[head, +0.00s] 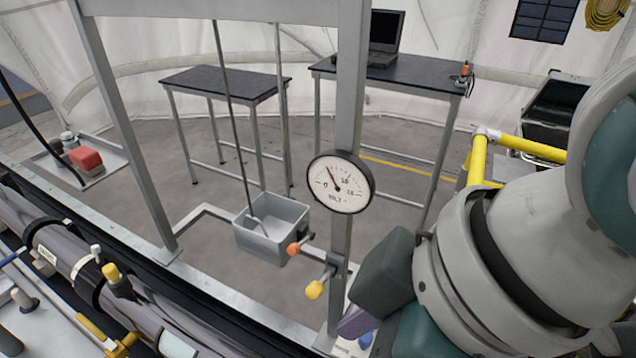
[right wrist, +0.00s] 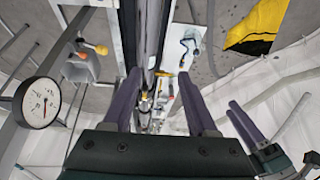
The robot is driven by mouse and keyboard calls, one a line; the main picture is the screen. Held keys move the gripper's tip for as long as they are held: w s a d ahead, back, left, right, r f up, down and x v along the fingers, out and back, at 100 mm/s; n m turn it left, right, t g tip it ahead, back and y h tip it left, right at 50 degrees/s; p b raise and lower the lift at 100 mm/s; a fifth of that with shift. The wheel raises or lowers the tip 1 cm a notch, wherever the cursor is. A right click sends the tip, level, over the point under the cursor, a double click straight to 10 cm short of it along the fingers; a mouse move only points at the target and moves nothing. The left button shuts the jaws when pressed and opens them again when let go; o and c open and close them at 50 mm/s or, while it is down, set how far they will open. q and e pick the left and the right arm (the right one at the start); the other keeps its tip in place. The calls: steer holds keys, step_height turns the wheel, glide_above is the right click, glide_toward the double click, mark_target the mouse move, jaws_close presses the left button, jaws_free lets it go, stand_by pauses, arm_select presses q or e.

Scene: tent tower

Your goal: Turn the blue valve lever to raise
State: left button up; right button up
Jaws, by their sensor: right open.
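A small blue part (head: 366,339), apparently the valve lever, shows low in the head view beside my right gripper (head: 355,322). The gripper's body and arm cover much around it. In the right wrist view a blue lever (right wrist: 189,44) sits on a white plate, ahead of and slightly right of my open, empty right gripper (right wrist: 158,78). The fingers are apart and do not touch it. What looks like my left gripper (right wrist: 234,108) shows at the right of that view; its opening is unclear. A round gauge (head: 340,182) hangs on the metal post and also shows in the wrist view (right wrist: 37,102).
Orange (head: 294,248) and yellow (head: 314,290) knobs stick out from the post near my right gripper. A grey bin (head: 271,243) stands behind them. Dark pipes (head: 100,275) run along the front left.

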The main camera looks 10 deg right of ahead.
steer(key=w+a+f+n+g+b, duration=0.1)
steer(key=w+a+f+n+b, duration=0.2)
steer(key=f+b, duration=0.35)
steer(key=n+g+h+b, duration=0.1)
steer(key=n+h+b, duration=0.4)
steer(key=b, duration=0.8)
glide_above(366, 336)
step_height(366, 336, down, 6)
steer(key=shift+n+y, duration=0.3)
step_height(366, 336, down, 10)
steer(key=shift+r+p, duration=0.2)
steer(key=shift+p, duration=0.25)
arm_select(q)
step_height(366, 336, down, 21)
steer(key=shift+w+r, duration=0.15)
steer(key=shift+r, duration=0.05)
arm_select(e)
jaws_close()
